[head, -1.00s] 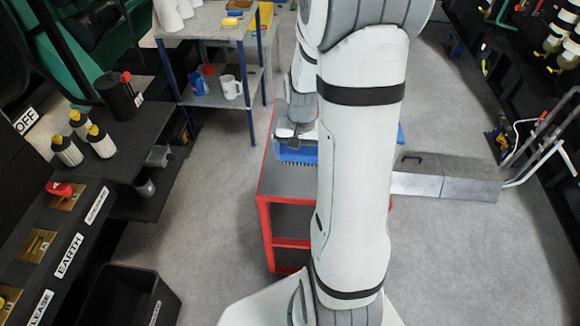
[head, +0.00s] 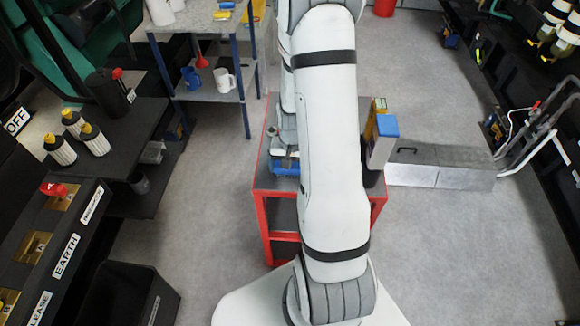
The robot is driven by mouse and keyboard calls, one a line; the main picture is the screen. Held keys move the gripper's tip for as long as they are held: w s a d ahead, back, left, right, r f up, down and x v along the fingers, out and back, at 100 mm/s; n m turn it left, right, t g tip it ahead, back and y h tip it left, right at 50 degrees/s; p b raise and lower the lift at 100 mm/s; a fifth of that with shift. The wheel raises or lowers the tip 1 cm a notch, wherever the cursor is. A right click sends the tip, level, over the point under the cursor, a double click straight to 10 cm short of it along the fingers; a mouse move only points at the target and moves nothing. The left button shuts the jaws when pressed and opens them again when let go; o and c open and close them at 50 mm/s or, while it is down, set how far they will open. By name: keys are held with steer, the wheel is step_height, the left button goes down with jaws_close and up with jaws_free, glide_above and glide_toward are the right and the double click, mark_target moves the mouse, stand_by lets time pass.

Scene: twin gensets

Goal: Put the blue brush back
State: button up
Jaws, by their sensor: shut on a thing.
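The blue brush (head: 284,169) shows in the head view low over the grey top of the red cart (head: 274,186), near its left side. My gripper (head: 287,158) is shut on the brush from above. My arm hides the right part of the brush and much of the cart top. I cannot tell whether the brush touches the cart top.
A box with a blue top (head: 386,127) and a yellow item (head: 378,105) stand at the cart's right side. A grey metal case (head: 440,167) lies right of the cart. Floor (head: 215,200) left of the cart is clear.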

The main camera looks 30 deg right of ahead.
steer(key=shift+f, duration=0.2)
steer(key=o, duration=0.6)
steer(key=shift+r, duration=0.15)
step_height(320, 180, up, 12)
steer(key=s+a+r+n+t, duration=0.1)
steer(key=s+a+r+n, duration=0.1)
steer(key=s+a+r, duration=0.2)
steer(key=s+a+r+n+t, duration=0.1)
steer(key=s+a+r+n, duration=0.1)
steer(key=s+a+r, duration=0.2)
steer(key=s+a+r+n+t, duration=0.1)
steer(key=s+a+r+n, duration=0.1)
steer(key=s+a+r, duration=0.2)
steer(key=shift+s+a+r+n, duration=0.15)
steer(key=shift+a+r+n, duration=0.05)
steer(key=shift+r, duration=0.55)
steer(key=shift+s+a+r+n, duration=0.1)
steer(key=shift+a+r+n, duration=0.1)
steer(key=shift+r, duration=0.55)
